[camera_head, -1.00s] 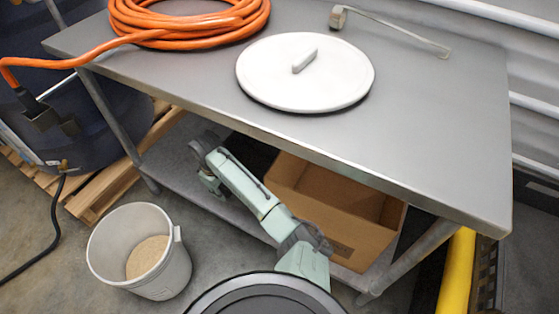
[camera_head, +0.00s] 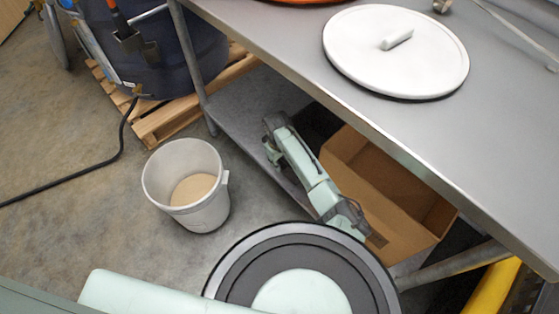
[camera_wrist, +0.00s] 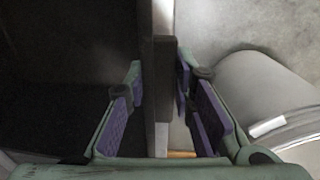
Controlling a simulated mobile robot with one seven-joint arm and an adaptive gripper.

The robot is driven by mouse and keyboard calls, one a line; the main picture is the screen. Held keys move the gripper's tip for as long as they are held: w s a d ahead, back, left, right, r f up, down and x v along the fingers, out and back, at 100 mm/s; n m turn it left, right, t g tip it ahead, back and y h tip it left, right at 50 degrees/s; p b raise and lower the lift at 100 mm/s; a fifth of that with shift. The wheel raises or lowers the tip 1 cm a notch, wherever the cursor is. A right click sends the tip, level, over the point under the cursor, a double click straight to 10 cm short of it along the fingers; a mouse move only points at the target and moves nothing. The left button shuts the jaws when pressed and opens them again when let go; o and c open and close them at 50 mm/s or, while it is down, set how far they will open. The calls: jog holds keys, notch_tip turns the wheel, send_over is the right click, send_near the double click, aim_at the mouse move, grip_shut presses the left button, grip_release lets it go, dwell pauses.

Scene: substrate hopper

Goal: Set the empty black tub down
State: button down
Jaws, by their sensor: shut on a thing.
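My gripper (camera_head: 270,149) reaches in at the lower shelf under the steel table. In the wrist view my gripper (camera_wrist: 160,88) is shut on the thin dark wall of the black tub (camera_wrist: 162,65), with one finger on each side. The tub's dark inside fills the left of that view, and no contents can be made out there. In the head view a black shape, seemingly the tub (camera_head: 317,122), shows between my arm and the cardboard box. Most of it is hidden, and I cannot tell whether its base touches the shelf.
The cardboard box (camera_head: 400,228) stands right of my arm. A pale bucket (camera_head: 215,205) with tan grain stands on the floor to the left. The shelf (camera_head: 232,112) has bare room at its left end. The tabletop (camera_head: 290,35) overhangs it and holds a white lid (camera_head: 372,62).

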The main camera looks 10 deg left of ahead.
jog(key=c, duration=1.4)
grip_release()
jog(key=shift+o, duration=0.2)
jog(key=shift+r, duration=0.1)
notch_tip(320, 180, up, 12)
jog(key=shift+s+b, duration=0.3)
jog(key=shift+s, duration=0.1)
jog(key=shift+a, duration=0.1)
